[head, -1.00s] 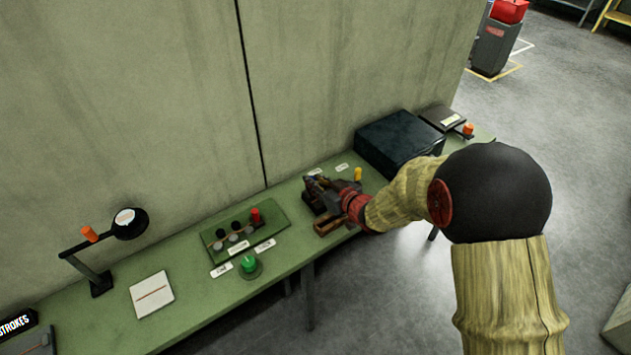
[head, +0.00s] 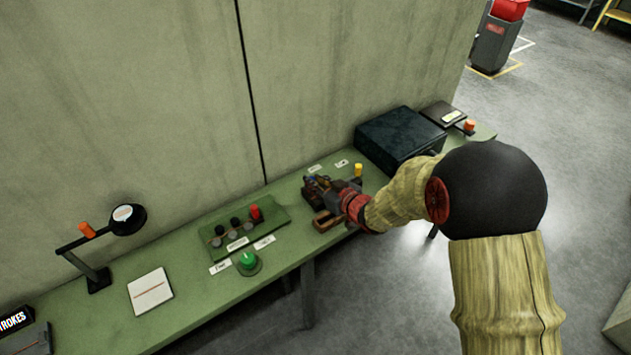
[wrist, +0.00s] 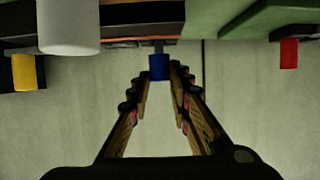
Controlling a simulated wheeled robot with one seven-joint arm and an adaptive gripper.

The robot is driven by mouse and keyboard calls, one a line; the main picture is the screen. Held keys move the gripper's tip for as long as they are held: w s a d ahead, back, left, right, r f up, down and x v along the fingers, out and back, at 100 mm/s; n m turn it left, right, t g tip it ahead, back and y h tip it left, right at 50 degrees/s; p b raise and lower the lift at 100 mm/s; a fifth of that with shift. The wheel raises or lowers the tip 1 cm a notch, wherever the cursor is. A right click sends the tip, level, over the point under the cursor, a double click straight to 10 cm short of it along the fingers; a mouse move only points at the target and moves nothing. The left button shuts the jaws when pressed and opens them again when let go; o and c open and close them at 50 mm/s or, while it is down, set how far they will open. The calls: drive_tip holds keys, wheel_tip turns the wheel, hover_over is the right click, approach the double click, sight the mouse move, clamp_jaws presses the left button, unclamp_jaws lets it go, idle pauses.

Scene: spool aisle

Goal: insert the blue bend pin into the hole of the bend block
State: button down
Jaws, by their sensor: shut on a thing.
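The blue bend pin (wrist: 159,68) is between the fingertips of my gripper (wrist: 158,76) in the wrist view. The gripper is shut on it. A thin grey part shows at the pin's upper end, close to the edge of a dark block with a brown face (wrist: 140,20), which looks like the bend block. I cannot see the hole or tell whether the pin touches the block. In the head view my gripper (head: 318,186) is low over the bench at the dark block, and it hides most of the block and the pin.
A yellow peg (head: 358,169) stands right of the gripper, and a wooden block (head: 327,222) is in front. A large dark box (head: 400,137) is at the right. A green board (head: 270,211) with a red peg (head: 255,212) lies left. A white cylinder (wrist: 68,28) shows close in the wrist view.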

drive_tip(key=shift+f+b, duration=0.5)
drive_tip(key=shift+f, duration=0.3)
drive_tip(key=c, duration=1.6)
unclamp_jaws()
drive_tip(key=shift+o, duration=0.2)
drive_tip(key=v, duration=1.2)
